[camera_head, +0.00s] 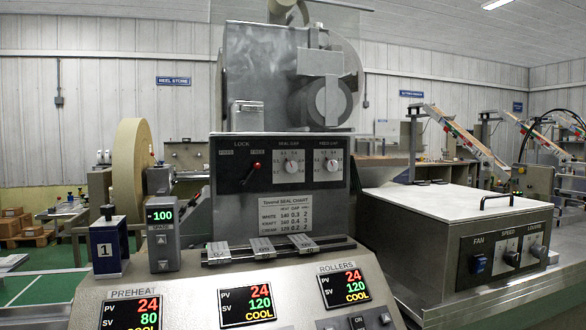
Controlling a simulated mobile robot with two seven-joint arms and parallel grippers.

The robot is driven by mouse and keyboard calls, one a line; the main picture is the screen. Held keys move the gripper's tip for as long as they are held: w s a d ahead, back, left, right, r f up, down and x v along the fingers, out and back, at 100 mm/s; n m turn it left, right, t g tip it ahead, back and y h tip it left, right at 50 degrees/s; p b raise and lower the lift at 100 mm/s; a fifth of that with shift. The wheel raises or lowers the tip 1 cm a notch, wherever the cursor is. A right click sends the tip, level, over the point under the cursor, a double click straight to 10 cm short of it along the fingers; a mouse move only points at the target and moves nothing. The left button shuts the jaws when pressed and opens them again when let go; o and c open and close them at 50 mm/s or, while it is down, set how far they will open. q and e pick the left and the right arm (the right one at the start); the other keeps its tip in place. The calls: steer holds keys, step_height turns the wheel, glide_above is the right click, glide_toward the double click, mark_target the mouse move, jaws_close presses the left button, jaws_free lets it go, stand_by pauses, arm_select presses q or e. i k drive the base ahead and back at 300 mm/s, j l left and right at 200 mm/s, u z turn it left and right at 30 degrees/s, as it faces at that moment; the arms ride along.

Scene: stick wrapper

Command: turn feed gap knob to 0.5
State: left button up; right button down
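The feed gap knob (332,165) is a small white dial on the dark control panel (272,190), under a label that reads as feed gap. Small scale marks and numbers surround it, too fine to read, and I cannot tell its exact setting. A similar white seal gap knob (291,167) sits just to its left. A lock lever with a red tip (256,166) is at the panel's left. Neither of my grippers is in view, and nothing covers the feed gap knob.
A seal chart (286,215) is on the front below the knobs. Metal blocks (272,249) sit on the ledge beneath. Temperature displays (246,304) line the sloped console. A box with fan, speed and louvre controls (503,252) stands at right. Space before the panel looks clear.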

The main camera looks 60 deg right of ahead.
mark_target(331, 166)
steer(key=z, duration=2)
